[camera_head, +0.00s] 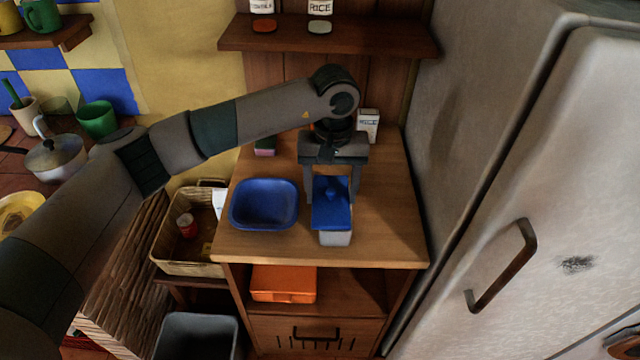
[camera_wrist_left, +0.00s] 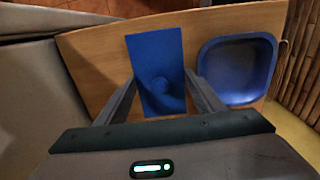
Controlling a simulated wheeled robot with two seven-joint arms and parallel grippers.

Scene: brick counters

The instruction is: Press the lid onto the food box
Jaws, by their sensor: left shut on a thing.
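The food box (camera_head: 336,239) is whitish and stands on the wooden counter near its front edge. The blue lid (camera_head: 331,214), with a round knob, lies over the top of the box; I cannot tell whether it sits fully flush. My left gripper (camera_head: 332,192) comes down from above, its fingers shut on the two sides of the lid. In the left wrist view the lid (camera_wrist_left: 154,58) lies between the fingertips of the left gripper (camera_wrist_left: 162,88), and it hides the box. My right gripper is in neither view.
A blue bowl (camera_head: 264,205) stands just left of the box. A small white carton (camera_head: 368,125) is at the back of the counter (camera_head: 390,225). The fridge (camera_head: 510,160) closes off the right side. A shelf (camera_head: 330,38) hangs above. The counter right of the box is clear.

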